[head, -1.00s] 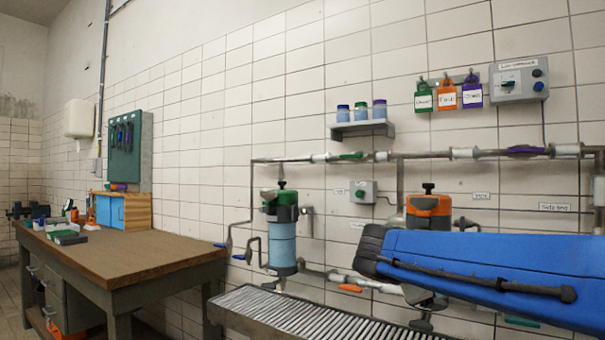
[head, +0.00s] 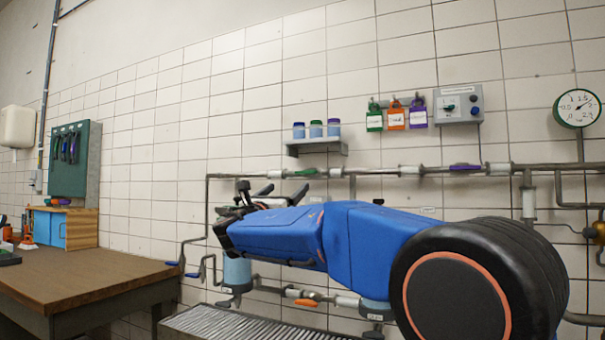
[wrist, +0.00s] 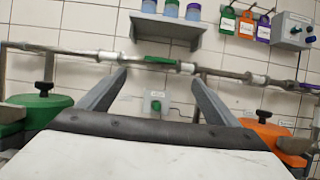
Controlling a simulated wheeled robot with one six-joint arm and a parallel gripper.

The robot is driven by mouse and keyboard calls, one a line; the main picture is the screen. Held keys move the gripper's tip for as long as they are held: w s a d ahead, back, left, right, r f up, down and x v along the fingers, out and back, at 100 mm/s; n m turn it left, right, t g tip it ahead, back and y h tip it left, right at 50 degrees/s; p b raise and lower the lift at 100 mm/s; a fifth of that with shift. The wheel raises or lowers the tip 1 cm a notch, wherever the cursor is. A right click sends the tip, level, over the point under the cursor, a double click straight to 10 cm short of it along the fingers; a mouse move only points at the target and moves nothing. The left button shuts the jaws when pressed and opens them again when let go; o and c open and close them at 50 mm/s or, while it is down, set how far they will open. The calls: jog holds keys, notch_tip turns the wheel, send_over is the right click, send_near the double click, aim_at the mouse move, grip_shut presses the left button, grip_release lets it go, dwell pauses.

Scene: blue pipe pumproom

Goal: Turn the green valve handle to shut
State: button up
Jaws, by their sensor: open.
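The green valve handle (head: 306,173) lies along the upper horizontal pipe, just below the small shelf. It also shows in the wrist view (wrist: 160,60), lying nearly in line with the pipe. My gripper (head: 287,188) is raised in front of the wall, below the handle in the head view. In the wrist view, my gripper (wrist: 160,75) has its two fingers spread wide with nothing between them. The handle appears above and between the fingertips, apart from them. The distance left to the pipe is hard to tell.
A shelf (head: 318,149) with jars sits above the handle. A purple handle (head: 466,168) is farther right on the same pipe. Green-topped (wrist: 40,100) and orange-topped (wrist: 262,128) housings flank my fingers. A small grey switch box (wrist: 157,103) is on the wall. A workbench (head: 80,285) stands left.

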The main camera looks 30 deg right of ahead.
aim_at(305, 173)
jog(key=x, duration=1.7)
jog(key=shift+d+f, duration=0.1)
jog(key=shift+f, duration=0.05)
jog(key=shift+c, duration=0.6)
jog(key=c, duration=0.9)
